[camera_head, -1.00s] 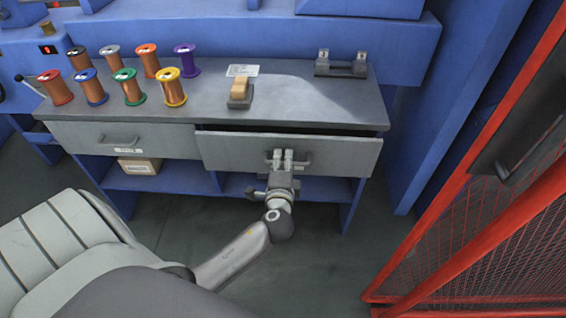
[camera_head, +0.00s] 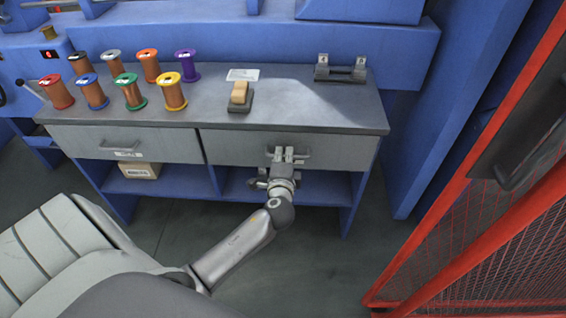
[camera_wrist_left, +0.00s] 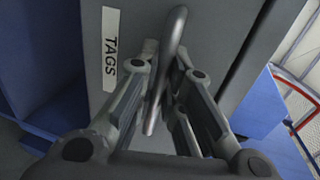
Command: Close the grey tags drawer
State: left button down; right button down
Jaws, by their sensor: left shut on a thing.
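The grey tags drawer (camera_head: 238,149) is the right one of two drawers under the bench top in the head view. Its front now looks level with the left drawer, with no dark gap above it. My left gripper (camera_head: 286,154) is at its front, shut on the bar handle (camera_head: 303,156). In the left wrist view the fingers (camera_wrist_left: 160,85) are on both sides of the handle (camera_wrist_left: 172,55), beside a white label reading TAGS (camera_wrist_left: 110,50) on the drawer front (camera_wrist_left: 215,30). My right gripper is not in view.
Several wire spools (camera_head: 133,90), a block on a dark base (camera_head: 240,97) and a black bracket (camera_head: 340,70) stand on the bench top (camera_head: 300,110). A cardboard box (camera_head: 140,170) sits on the blue shelf. A red mesh fence (camera_head: 470,240) stands at right.

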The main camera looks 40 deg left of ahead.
pick_arm(q)
jog(key=shift+w+a+r, duration=0.1)
jog(key=shift+r, duration=0.05)
jog(key=c, duration=1.8)
grip_release()
jog(key=shift+o, duration=1.2)
jog(key=shift+w, duration=0.1)
jog(key=shift+o, duration=0.2)
jog(key=v, duration=1.2)
